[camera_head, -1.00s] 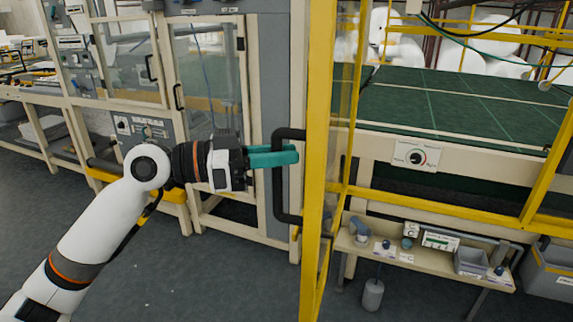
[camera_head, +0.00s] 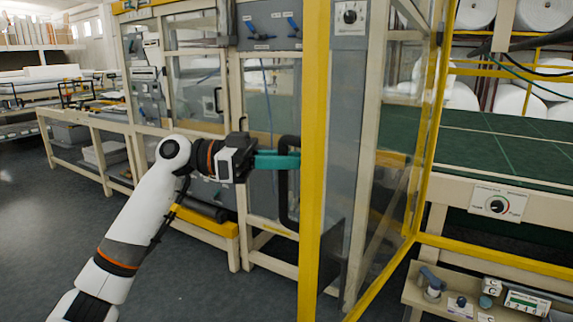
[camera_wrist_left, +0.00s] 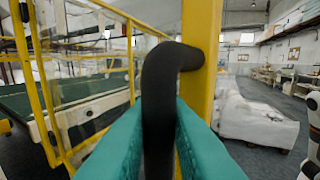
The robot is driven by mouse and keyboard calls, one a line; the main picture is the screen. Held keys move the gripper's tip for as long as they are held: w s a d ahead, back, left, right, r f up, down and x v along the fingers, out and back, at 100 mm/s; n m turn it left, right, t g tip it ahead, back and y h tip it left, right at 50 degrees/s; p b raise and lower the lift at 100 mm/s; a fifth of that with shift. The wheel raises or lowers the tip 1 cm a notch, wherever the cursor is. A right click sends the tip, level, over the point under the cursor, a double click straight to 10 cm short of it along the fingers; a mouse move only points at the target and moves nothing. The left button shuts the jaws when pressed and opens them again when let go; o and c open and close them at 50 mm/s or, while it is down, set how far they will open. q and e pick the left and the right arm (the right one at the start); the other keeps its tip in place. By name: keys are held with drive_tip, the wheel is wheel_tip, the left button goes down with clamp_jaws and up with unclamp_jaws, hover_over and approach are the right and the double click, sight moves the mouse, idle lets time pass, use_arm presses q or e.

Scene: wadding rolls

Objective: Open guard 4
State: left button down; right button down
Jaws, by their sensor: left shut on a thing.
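The guard is a yellow-framed door (camera_head: 314,150) with clear panels, standing swung out from the machine in the head view. A black bar handle (camera_head: 284,190) is fixed to its yellow edge post. My left gripper (camera_head: 290,161) has teal fingers closed around the upper part of this handle. In the left wrist view the black handle (camera_wrist_left: 160,95) runs between the two teal fingers (camera_wrist_left: 160,130), with the yellow post (camera_wrist_left: 202,50) just behind it. No number is readable on the guard. My right gripper is not in view.
A green machine bed (camera_head: 500,145) with a dial plate (camera_head: 497,203) lies to the right. A low shelf (camera_head: 470,305) with small tools is below it. Framed cabinets (camera_head: 190,80) stand behind my left arm. Grey floor (camera_head: 60,230) is clear at the left.

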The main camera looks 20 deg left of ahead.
use_arm(q)
drive_tip(key=shift+d, duration=0.1)
drive_tip(key=c, duration=1.4)
unclamp_jaws()
drive_tip(key=b+v, duration=0.2)
drive_tip(key=v, duration=1)
